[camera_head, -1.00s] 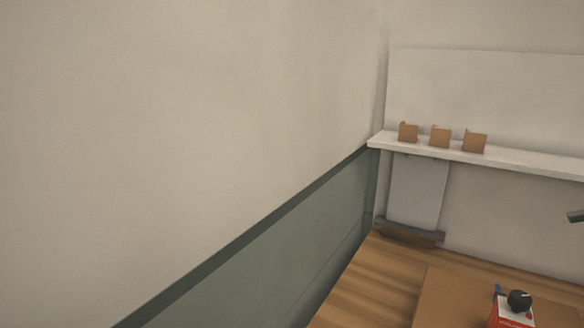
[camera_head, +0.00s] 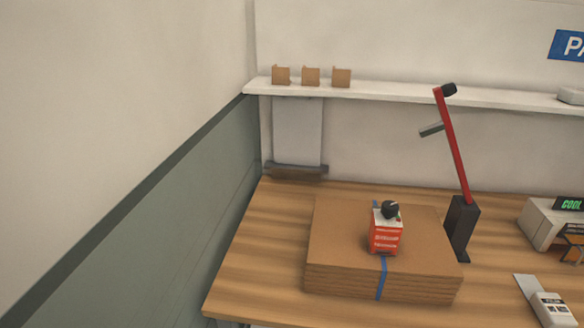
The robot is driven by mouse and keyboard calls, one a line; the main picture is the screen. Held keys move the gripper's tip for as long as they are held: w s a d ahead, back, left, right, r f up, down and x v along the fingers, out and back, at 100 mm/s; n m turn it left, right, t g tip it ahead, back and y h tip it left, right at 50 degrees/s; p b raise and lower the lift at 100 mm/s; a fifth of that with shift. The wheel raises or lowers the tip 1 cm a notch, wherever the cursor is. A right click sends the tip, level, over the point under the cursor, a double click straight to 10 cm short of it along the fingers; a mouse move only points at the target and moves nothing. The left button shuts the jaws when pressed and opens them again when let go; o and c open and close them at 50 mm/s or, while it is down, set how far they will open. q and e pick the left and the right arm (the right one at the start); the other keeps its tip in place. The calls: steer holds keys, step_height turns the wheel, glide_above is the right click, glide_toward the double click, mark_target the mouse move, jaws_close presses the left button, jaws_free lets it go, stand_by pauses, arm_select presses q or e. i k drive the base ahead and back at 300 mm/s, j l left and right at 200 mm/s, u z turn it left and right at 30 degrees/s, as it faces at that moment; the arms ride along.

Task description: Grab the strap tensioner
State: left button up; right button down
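A stack of flat brown cardboard (camera_head: 335,255) lies on the wooden table, with a blue strap (camera_head: 382,278) over its front. A small red and white box (camera_head: 385,238) with a black round part (camera_head: 389,209) on top stands on the stack over the strap line. To its right, a tall red bar tool (camera_head: 453,145) with a black head and a grey side piece leans up from a black holder (camera_head: 461,225). I cannot tell for sure which of these is the strap tensioner. Neither of my grippers is in view.
A white shelf (camera_head: 400,95) with three small brown cardboard pieces (camera_head: 311,76) runs along the back wall. A white device (camera_head: 542,220) with a green display and another small device (camera_head: 552,308) sit at right. The wooden table (camera_head: 245,260) is bare at left.

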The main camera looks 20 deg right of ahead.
mark_target(384, 236)
steer(key=z, duration=1.3)
